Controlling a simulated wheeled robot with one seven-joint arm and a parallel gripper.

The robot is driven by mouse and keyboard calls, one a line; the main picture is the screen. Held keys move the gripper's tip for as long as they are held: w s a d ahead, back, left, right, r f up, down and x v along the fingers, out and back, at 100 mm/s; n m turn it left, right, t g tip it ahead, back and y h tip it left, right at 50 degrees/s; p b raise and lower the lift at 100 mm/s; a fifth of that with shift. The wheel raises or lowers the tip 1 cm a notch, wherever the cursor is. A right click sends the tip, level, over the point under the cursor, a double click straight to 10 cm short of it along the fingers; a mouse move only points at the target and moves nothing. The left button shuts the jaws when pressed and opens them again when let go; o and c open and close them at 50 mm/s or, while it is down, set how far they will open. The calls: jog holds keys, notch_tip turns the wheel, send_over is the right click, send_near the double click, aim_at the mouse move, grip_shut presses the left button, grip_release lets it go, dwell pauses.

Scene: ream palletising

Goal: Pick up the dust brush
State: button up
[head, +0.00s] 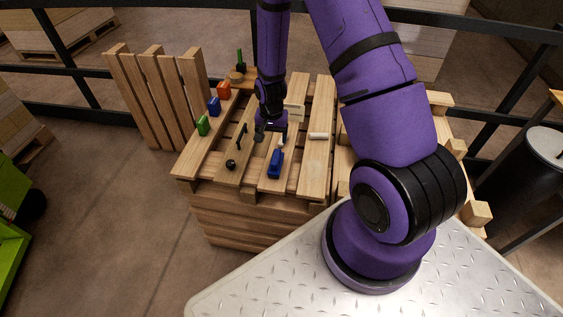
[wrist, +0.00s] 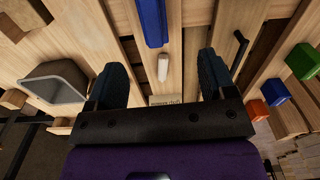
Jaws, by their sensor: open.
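What I take to be the dust brush is a blue block-like body (head: 275,163) with a small pale piece (head: 282,141) at its far end, on the slatted wooden pallet. In the wrist view the blue body (wrist: 152,20) is at the top centre, and the pale piece (wrist: 162,67) lies just below it. I cannot tell whether the two are joined. My gripper (head: 270,133) is above the pallet at the pale end. In the wrist view my gripper (wrist: 166,72) is open and empty, with one finger on each side of the pale piece.
A black bar-shaped thing (head: 241,136) and a black ball (head: 230,164) lie left of the brush. Green (head: 203,125), blue (head: 214,106) and orange (head: 223,90) blocks line the left slat.

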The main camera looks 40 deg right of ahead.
aim_at(276, 156)
jog(key=shift+m, duration=0.3)
jog(key=f, duration=0.2)
jog(key=s+d+f, duration=0.1)
jog(key=f, duration=0.1)
jog(key=shift+w+f, duration=0.15)
jog(key=shift+f, duration=2.35)
jog(key=shift+w+f, duration=0.1)
jog(key=shift+f, duration=2.4)
jog(key=c, duration=1.1)
jog(key=shift+c, duration=0.2)
jog(key=shift+r, duration=0.75)
notch_tip(276, 156, up, 2)
jog(key=shift+r, duration=0.1)
jog(key=s+a+r, duration=0.1)
jog(key=s+a, duration=0.2)
jog(key=s, duration=1.2)
jog(key=shift+s+a+r, duration=0.2)
jog(key=shift+s, duration=0.15)
